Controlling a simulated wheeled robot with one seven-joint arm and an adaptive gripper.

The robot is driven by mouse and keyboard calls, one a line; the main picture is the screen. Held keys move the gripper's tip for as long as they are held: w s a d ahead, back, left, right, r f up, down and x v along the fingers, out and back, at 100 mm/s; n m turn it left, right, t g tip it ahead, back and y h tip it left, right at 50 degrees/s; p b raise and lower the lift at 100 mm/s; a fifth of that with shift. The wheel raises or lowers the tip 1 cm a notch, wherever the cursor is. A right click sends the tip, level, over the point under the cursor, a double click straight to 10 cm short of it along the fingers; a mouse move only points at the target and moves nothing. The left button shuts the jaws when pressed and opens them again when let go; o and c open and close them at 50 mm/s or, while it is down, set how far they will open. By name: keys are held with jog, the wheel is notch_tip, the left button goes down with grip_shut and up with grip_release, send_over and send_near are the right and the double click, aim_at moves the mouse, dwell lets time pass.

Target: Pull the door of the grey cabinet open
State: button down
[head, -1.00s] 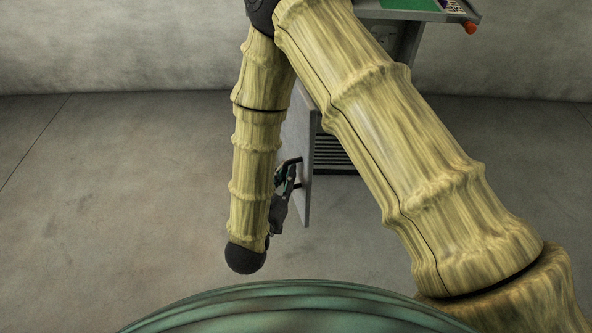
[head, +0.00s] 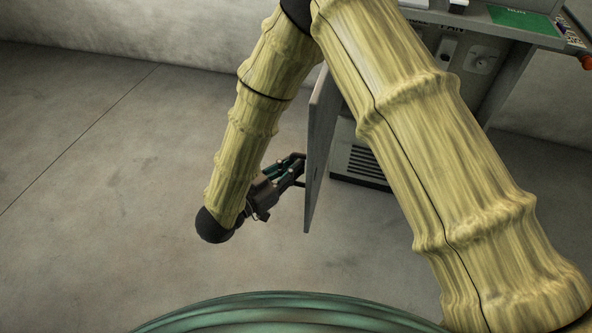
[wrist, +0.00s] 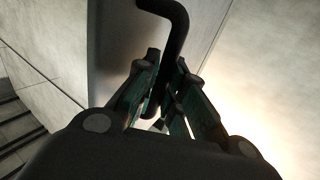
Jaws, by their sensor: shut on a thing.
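The grey cabinet (head: 470,75) stands at the upper right of the head view, partly hidden by my arm. Its grey door (head: 320,140) stands swung well out from the body and is seen nearly edge-on. My gripper (head: 298,166) is at the left side of the door, shut on its dark handle (head: 302,183). In the wrist view, the black bent bar of the handle (wrist: 178,35) runs down between the fingers of my gripper (wrist: 165,85). The fingertips are on either side of the bar. The door's face (wrist: 120,45) fills the area behind the handle.
A dark slatted vent (head: 365,163) shows low on the cabinet, behind the door. A green panel (head: 525,22) lies on the grey top at the upper right. The concrete floor (head: 100,170) left of the door is clear.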

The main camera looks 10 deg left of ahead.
jog(key=shift+w, duration=0.1)
jog(key=c, duration=1.5)
grip_release()
